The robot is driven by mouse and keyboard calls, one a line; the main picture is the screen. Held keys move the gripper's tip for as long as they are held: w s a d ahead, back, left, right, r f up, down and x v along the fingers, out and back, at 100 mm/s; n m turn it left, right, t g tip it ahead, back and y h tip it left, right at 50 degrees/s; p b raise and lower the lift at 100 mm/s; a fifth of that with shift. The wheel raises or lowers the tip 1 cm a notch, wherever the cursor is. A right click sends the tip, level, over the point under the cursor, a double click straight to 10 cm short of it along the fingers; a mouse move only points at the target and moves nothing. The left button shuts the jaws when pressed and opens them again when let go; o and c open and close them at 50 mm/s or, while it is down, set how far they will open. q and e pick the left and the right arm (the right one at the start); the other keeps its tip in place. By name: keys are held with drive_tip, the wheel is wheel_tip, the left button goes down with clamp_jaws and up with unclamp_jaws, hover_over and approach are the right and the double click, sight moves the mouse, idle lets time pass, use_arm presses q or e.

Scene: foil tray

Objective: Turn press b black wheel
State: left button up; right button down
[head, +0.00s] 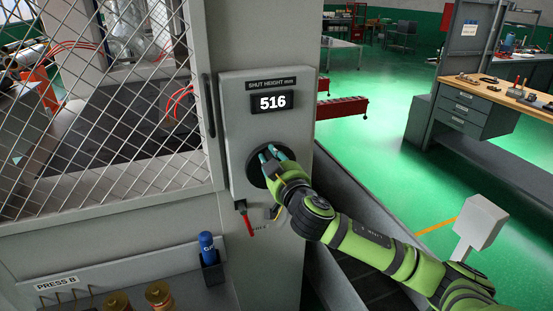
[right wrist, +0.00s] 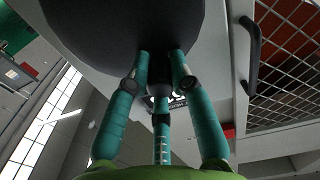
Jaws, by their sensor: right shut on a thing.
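The black wheel (head: 257,174) is on the front of the grey control box, below a display (head: 272,101) that reads 516 under the label "SHUT HEIGHT mm". My right gripper (head: 270,153) is at the wheel and covers much of it in the head view. In the right wrist view the wheel (right wrist: 110,25) fills the top as a big dark round shape. The teal fingers of the gripper (right wrist: 161,65) reach up to its lower edge and are shut on it. The exact contact is partly hidden. My left gripper is not in view.
A "PRESS B" label (head: 57,283) is on the ledge at lower left. A wire mesh guard (head: 110,190) stands left of the box. A red-handled item (head: 246,222) hangs below the box, and a blue can (head: 207,245) sits in a holder.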

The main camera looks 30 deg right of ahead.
drive_tip(key=shift+a, duration=0.15)
drive_tip(key=c, duration=1.3)
unclamp_jaws()
drive_tip(key=shift+o, duration=1.1)
drive_tip(key=shift+w, duration=0.1)
drive_tip(key=shift+w+a+f, duration=0.1)
drive_tip(key=shift+w, duration=0.05)
drive_tip(key=shift+s, duration=0.25)
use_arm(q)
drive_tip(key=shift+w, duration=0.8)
use_arm(e)
drive_tip(key=v, duration=0.7)
